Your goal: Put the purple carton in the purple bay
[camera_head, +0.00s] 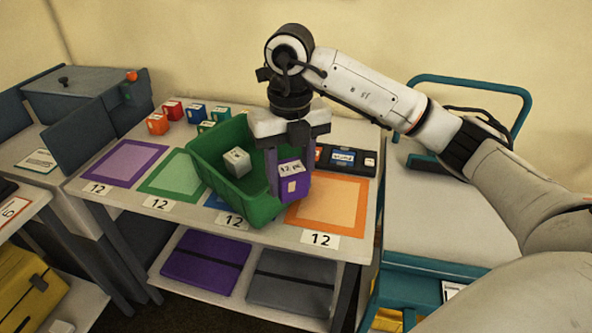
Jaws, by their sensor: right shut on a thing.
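The purple carton (292,183) is held in my right gripper (286,155), which is shut on it. The carton is at the right side of the green bin, near the left edge of the orange bay. I cannot tell its exact height above the table. The purple bay (125,163) is a flat purple-framed square at the left of the table. It is empty, with a card reading 12 in front of it. My left gripper is not in view.
A tilted green bin (223,183) holding a pale carton (237,161) stands between the purple bay and my gripper, mostly covering the blue bay (213,201). The green bay (176,174) and orange bay (328,205) are clear. Several small cartons (157,124) line the back.

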